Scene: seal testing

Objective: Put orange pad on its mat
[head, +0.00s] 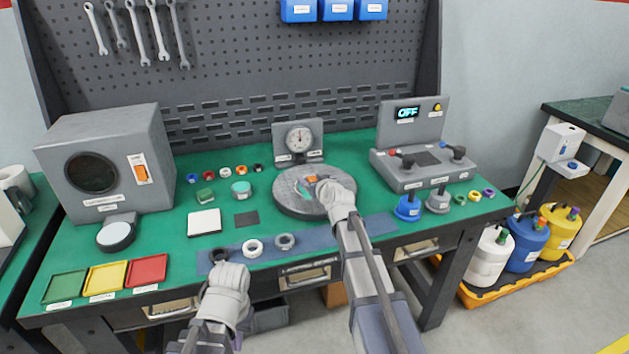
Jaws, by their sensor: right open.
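A small orange piece (310,179), which looks like the orange pad, shows at the grey round plate (288,206), just left of my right gripper (332,188). I cannot tell whether it touches the fingers. My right gripper is open over the right part of the plate, its fingertips largely hidden by the hand. A small dark square mat (246,219) lies bare on the green bench, left of the plate; I cannot tell if it is the pad's own. My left gripper (226,270) is low at the front edge of the bench, and its fingers are not clear.
A white square pad (204,222) lies left of the dark mat. Several rings lie on the blue strip (330,236) in front. A gauge (299,139) stands behind the plate, a control box (420,165) to the right. Coloured trays (106,276) are at front left.

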